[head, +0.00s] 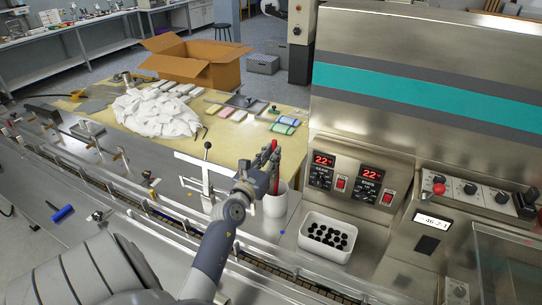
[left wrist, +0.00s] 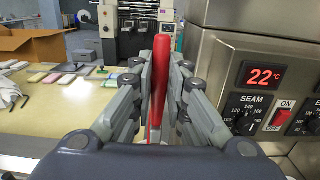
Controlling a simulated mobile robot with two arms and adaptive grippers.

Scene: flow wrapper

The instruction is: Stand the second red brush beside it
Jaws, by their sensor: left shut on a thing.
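A red brush (left wrist: 160,70) stands upright between the fingers of my left gripper (left wrist: 159,85), its red handle pointing up. My left gripper is shut on it. In the head view, my left gripper (head: 268,172) is at the white cup (head: 275,206), above its rim. Red (head: 274,147) shows at the fingers there, but I cannot tell whether it is one brush or two. The gripper hides part of the cup's mouth, and the brush's lower end is hidden. My right gripper is not in view.
A white bin of black pieces (head: 326,237) stands right of the cup. The wrapper's control panel (head: 352,180) rises close behind it. A lever with a black knob (head: 207,165) stands to the left. A yellow table (head: 210,139) lies behind, with white cloths and a cardboard box (head: 194,61).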

